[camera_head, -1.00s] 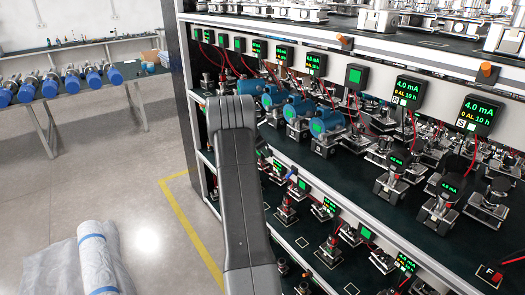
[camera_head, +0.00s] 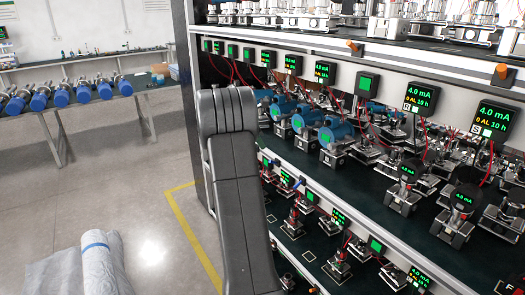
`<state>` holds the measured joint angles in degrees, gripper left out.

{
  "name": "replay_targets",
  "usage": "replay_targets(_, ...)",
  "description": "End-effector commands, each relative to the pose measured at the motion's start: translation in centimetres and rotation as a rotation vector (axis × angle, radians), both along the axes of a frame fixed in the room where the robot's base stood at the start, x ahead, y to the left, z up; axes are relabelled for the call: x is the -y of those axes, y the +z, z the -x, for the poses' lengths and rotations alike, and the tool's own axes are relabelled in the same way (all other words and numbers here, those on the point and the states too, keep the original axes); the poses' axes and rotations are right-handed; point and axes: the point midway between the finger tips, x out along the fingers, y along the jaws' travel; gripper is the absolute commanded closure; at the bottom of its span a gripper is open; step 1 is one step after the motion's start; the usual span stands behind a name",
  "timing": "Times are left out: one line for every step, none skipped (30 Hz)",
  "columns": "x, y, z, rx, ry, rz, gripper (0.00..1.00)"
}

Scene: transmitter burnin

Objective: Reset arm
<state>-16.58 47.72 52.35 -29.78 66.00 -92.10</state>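My arm (camera_head: 232,180) shows as a thick dark grey link rising from the bottom edge to a rounded joint in front of the left end of the rack. My gripper is not in view, so its state does not show. The arm link covers part of the rack's left upright and some of the shelf contents behind it. No object is seen held.
The rack (camera_head: 440,75) fills the right side, with transmitters (camera_head: 338,134) and several green-lit displays (camera_head: 419,97). A bench (camera_head: 100,108) with blue-capped devices stands at the back left. A wrapped roll (camera_head: 97,262) lies bottom left. The floor between is clear.

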Motion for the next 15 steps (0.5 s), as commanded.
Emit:
replay_targets(-0.19,0.33,0.14,0.002,0.001,-0.001,0.66)
replay_targets(-0.24,0.45,0.21,0.001,0.000,0.000,0.66)
replay_targets(-0.28,0.57,0.28,0.000,0.000,0.000,0.66)
replay_targets(-0.30,0.63,0.32,0.000,0.001,0.000,0.66)
replay_targets(-0.31,0.67,0.34,-0.001,0.000,0.001,0.66)
replay_targets(-0.31,0.71,0.35,-0.001,0.000,0.000,0.66)
replay_targets(-0.31,0.71,0.35,-0.001,0.000,0.000,0.66)
replay_targets(-0.30,0.72,0.34,-0.001,0.000,0.000,0.66)
replay_targets(-0.30,0.72,0.34,-0.001,0.000,0.000,0.66)
replay_targets(-0.30,0.72,0.34,-0.001,0.000,0.000,0.66)
replay_targets(-0.29,0.71,0.34,-0.001,0.000,0.000,0.66)
replay_targets(-0.29,0.71,0.34,-0.001,0.000,0.000,0.66)
replay_targets(-0.28,0.69,0.33,-0.001,0.000,0.000,0.66)
replay_targets(-0.25,0.64,0.30,-0.001,0.000,0.000,0.66)
replay_targets(-0.21,0.53,0.25,-0.001,0.000,0.000,0.66)
